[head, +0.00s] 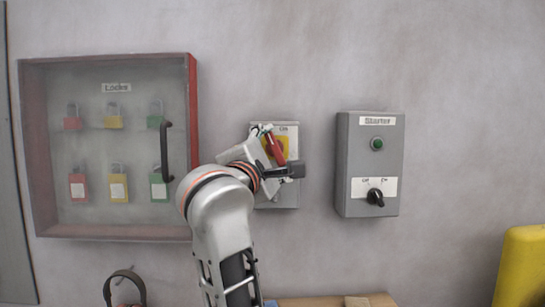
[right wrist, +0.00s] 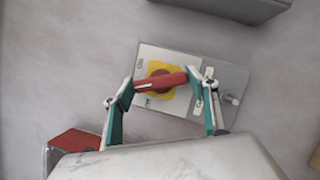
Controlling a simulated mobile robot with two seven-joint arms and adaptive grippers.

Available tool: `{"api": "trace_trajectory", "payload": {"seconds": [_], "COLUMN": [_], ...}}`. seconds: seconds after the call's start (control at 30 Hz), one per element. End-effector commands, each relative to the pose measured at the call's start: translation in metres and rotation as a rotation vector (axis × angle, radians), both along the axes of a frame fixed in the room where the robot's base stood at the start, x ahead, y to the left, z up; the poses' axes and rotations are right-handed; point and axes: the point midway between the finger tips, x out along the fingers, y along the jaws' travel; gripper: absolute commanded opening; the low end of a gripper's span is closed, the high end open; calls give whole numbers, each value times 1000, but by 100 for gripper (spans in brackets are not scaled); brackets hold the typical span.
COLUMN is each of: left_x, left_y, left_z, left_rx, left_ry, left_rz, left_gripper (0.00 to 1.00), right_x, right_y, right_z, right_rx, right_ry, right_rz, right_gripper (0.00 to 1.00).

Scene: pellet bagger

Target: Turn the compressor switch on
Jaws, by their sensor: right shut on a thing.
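The grey switch box (head: 287,196) is on the wall in the middle of the head view, with an "ON" label at its top. It has a yellow plate (right wrist: 178,101) and a red rotary handle (right wrist: 160,81). My right gripper (head: 272,147) is at the box, shut on the red handle. In the right wrist view its two teal-lined fingers are at the two ends of the handle. The handle lies across the yellow plate, slightly tilted in that view. My right arm hides part of the box in the head view. My left gripper is not in view.
A grey "Starter" box (head: 370,152) with a green button and black knob (head: 375,197) is to the right. A glass-fronted lock cabinet (head: 110,233) with several padlocks and a dark handle (head: 165,150) is close on the left. A yellow object (head: 522,265) stands at lower right.

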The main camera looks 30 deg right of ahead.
Motion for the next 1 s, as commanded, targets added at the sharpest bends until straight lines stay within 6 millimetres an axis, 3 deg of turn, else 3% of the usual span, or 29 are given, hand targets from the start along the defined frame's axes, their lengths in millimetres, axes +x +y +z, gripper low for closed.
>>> {"api": "trace_trajectory", "payload": {"seconds": [0.4,1.0], "left_x": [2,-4], "left_y": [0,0], "left_z": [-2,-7], "left_rx": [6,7], "left_ry": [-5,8], "left_rz": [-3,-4], "left_gripper": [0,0], "right_x": [1,0], "right_y": [1,0], "right_z": [0,0], "right_rx": [221,274], "right_ry": [-132,-166], "right_rz": [2,0], "right_gripper": [37,37]}}
